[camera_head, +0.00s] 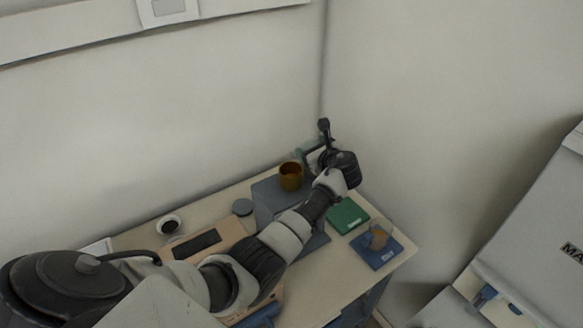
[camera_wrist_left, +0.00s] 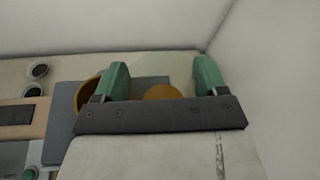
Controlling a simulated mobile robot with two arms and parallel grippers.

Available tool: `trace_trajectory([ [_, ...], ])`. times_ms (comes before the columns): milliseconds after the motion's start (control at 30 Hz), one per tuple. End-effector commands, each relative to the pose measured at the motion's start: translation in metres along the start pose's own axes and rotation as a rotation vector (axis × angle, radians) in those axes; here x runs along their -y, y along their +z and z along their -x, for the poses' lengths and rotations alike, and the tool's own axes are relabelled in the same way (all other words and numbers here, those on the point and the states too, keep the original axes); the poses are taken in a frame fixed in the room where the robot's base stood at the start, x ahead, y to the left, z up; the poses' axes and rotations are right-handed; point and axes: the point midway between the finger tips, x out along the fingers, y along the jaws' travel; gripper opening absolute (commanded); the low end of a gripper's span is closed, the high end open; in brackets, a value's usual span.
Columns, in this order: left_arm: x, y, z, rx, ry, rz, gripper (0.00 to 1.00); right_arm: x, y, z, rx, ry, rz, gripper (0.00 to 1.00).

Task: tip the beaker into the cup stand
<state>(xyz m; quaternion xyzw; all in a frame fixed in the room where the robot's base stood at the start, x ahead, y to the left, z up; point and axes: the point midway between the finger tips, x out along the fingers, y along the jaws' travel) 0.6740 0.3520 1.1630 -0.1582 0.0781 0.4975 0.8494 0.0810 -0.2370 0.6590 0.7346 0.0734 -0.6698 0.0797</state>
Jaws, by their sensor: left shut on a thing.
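My left gripper (camera_head: 317,157) is above the back of the table, just right of an orange-brown cup (camera_head: 291,177). In the left wrist view its two green fingers (camera_wrist_left: 163,80) stand apart around a pale, see-through beaker (camera_wrist_left: 172,68) with an orange round patch low inside. The beaker is hard to make out in the head view. The cup stands on a grey block, which I take for the cup stand (camera_head: 266,196). In the left wrist view the cup (camera_wrist_left: 86,95) is partly hidden behind the left finger. My right gripper is not in view.
A blue mat (camera_head: 388,258) at the table's right corner bears a clear vessel (camera_head: 379,238) with brownish contents. A green pad (camera_head: 347,216) lies between it and my arm. Walls close the back.

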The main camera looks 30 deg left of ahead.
Motion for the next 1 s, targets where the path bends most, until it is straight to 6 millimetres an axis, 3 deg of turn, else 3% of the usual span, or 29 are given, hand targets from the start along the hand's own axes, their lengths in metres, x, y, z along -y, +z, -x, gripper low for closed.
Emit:
trace_trajectory([
  [1000,-0.0032,0.0034,0.0008,0.001,-0.021,0.068,0.27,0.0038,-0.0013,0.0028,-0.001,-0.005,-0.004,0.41],
])
